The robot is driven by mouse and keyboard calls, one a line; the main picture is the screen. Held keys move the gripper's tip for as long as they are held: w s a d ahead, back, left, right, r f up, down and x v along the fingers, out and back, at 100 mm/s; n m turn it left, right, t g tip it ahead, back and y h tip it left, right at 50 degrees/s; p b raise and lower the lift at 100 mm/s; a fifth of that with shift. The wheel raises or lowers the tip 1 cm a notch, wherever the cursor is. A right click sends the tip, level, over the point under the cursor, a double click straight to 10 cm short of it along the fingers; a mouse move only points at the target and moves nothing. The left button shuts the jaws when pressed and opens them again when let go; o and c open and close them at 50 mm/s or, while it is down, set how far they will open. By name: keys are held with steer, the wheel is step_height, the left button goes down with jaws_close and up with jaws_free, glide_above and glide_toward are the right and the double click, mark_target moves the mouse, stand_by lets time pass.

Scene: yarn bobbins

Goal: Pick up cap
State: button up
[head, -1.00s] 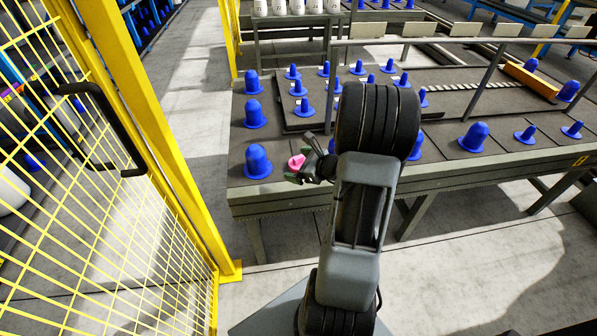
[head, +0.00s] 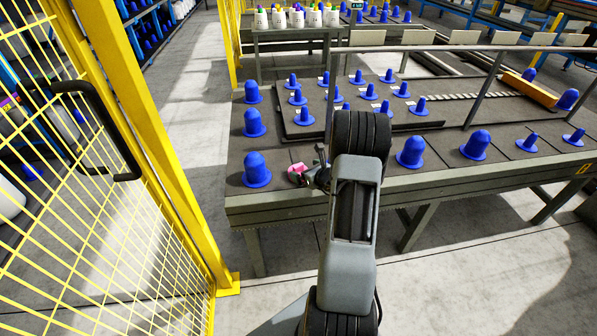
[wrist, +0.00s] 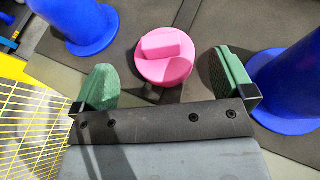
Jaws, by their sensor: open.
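The pink cap (wrist: 165,58) lies on the dark tabletop in the wrist view, a round disc with a raised bar across its top. My gripper (wrist: 165,80) is open, its two green fingers spread to the left and right of the cap, which sits slightly beyond the fingertips. The fingers do not touch it. In the head view the pink cap (head: 297,170) shows near the table's front edge, partly hidden by my gripper (head: 308,176).
Blue bobbins stand close on both sides, one at the left (wrist: 85,25) and one at the right (wrist: 290,85) near my right finger. The table (head: 270,205) holds several more blue bobbins. A yellow mesh fence (head: 190,200) stands at the left.

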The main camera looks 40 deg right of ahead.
mark_target(299, 166)
steer(key=shift+x, duration=2.4)
steer(key=c, duration=0.8)
steer(key=shift+r, duration=0.6)
step_height(299, 166, up, 2)
steer(key=shift+r, duration=0.2)
steer(key=w+a+r+p+v, duration=0.1)
steer(key=a+r+p+v, duration=0.1)
steer(key=v, duration=1.4)
steer(key=shift+a+r, duration=0.15)
steer(key=shift+r, duration=0.5)
